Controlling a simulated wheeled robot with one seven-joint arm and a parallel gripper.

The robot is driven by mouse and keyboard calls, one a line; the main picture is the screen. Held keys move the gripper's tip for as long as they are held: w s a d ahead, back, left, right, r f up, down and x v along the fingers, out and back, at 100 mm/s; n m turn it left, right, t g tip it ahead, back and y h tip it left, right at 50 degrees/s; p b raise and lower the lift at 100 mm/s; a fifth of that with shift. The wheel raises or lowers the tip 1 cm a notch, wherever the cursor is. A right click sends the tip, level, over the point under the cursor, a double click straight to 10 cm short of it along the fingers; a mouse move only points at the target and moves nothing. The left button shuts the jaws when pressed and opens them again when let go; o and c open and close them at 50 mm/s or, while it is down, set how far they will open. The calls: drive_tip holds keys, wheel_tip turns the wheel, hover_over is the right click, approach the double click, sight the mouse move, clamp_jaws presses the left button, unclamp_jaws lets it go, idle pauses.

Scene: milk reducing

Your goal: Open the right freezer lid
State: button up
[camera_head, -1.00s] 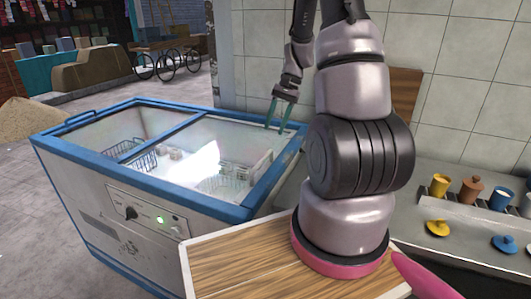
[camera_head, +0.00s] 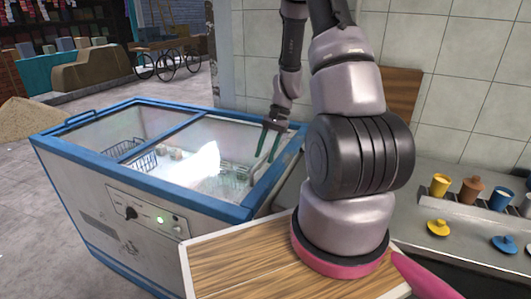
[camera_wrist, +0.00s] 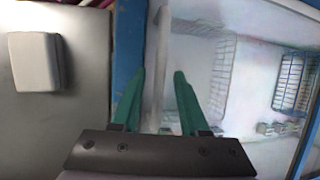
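The chest freezer (camera_head: 110,218) has a blue rim and two glass lids. The right lid (camera_head: 225,145) lies flat and closed, with a bright reflection on its glass. My gripper (camera_head: 266,157) is above the right end of this lid, fingers pointing down. In the wrist view, the two green fingers (camera_wrist: 160,75) are apart. A pale upright strip beside the blue rim (camera_wrist: 129,45) runs between them; I cannot tell whether it is a handle or the glass edge. No grip on it is visible, nor is contact clear.
The left lid (camera_head: 125,130) is closed and has a blue handle (camera_head: 80,117). Wire baskets show through the glass. A wooden board (camera_head: 235,262) is at the front, and a counter with cups (camera_head: 440,186) is at the right. A tiled wall stands behind.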

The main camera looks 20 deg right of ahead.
clamp_jaws()
idle(1.2)
